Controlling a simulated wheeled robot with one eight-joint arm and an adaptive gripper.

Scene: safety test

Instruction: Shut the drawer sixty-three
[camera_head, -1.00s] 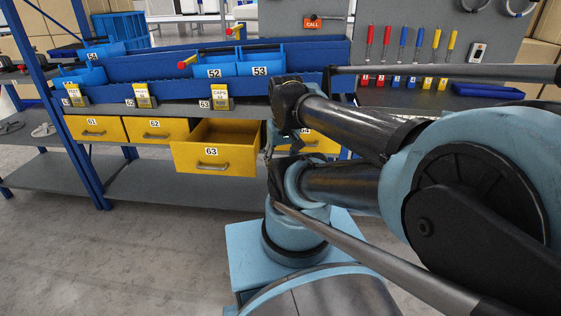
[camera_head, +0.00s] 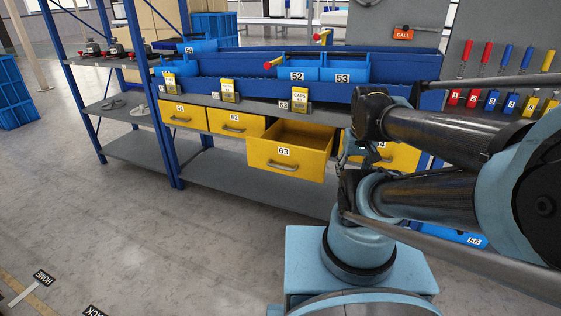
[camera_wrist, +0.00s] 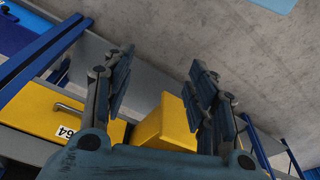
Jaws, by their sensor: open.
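The yellow drawer 63 (camera_head: 286,168) is pulled well out of the workbench, its inside showing from above. My gripper shows in the wrist view (camera_wrist: 160,62), its two dark fingers apart and nothing held between them. A yellow box shape (camera_wrist: 166,126), which looks like the protruding drawer, appears beyond and between the fingers. I cannot tell whether they touch it. In the head view my arm hangs just right of drawer 63, and the fingers are not clearly visible there.
Drawers 61 (camera_head: 183,116) and 62 (camera_head: 235,123) are shut to the left. Drawer 64 (camera_head: 392,157), partly hidden by my arm, also shows in the wrist view (camera_wrist: 42,112). Blue bins 52 (camera_head: 291,73) and 53 (camera_head: 345,75) stand above.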

